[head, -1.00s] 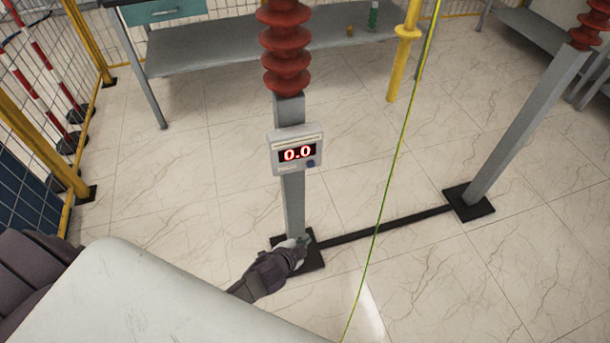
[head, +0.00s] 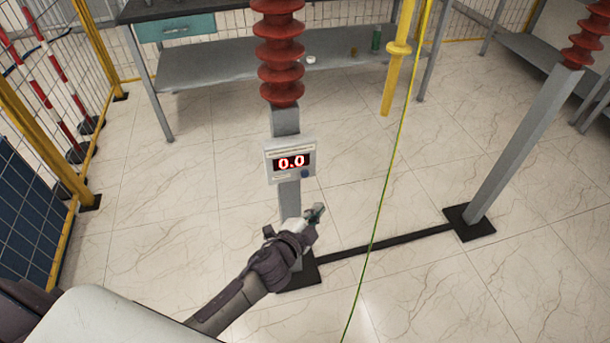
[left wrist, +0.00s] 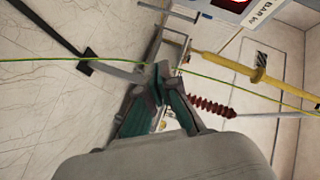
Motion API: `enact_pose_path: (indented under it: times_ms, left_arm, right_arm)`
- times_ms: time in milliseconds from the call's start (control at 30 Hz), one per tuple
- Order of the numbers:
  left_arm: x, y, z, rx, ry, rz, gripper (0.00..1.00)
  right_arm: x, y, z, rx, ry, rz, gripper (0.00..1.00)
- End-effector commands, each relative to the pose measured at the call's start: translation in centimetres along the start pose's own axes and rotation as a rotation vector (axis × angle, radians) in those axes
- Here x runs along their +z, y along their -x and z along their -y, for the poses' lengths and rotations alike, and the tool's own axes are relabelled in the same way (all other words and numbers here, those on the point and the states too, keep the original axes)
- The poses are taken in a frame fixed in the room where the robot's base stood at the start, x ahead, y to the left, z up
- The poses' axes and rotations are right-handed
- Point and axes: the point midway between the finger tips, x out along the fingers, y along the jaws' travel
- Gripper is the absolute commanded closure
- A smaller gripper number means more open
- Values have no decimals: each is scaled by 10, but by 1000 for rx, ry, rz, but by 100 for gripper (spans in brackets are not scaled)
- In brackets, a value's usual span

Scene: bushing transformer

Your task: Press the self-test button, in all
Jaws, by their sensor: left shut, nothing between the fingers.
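A light grey meter box (head: 290,160) with a red "0.0" display is fixed on a grey post (head: 289,200) below a red ribbed insulator (head: 279,55). A round dark blue button (head: 304,173) sits at the lower right of its face. In the left wrist view part of the meter box (left wrist: 225,8) shows at the top, cut off by the edge; its button is not clear there. My left gripper (head: 316,211) is shut and empty, below the box and apart from it. In the left wrist view its fingertips (left wrist: 160,80) meet. My right gripper is not in view.
A yellow-green cable (head: 380,215) runs down to the right of the post. A yellow pole (head: 398,60) stands behind it, and a second grey post (head: 525,140) stands at right. A workbench (head: 230,68) is behind; open tiled floor lies between.

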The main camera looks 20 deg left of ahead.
Motion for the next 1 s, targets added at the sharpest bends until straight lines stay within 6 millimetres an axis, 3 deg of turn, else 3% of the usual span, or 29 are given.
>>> enact_pose_path:
  times_ms: [600, 1000]
  left_arm:
    - [37, -51, 36, 1, 0, 0, 100]
    - [44, -61, 44, 0, 1, 0, 100]
  right_arm:
    - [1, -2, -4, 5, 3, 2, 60]
    - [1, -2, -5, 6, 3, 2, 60]
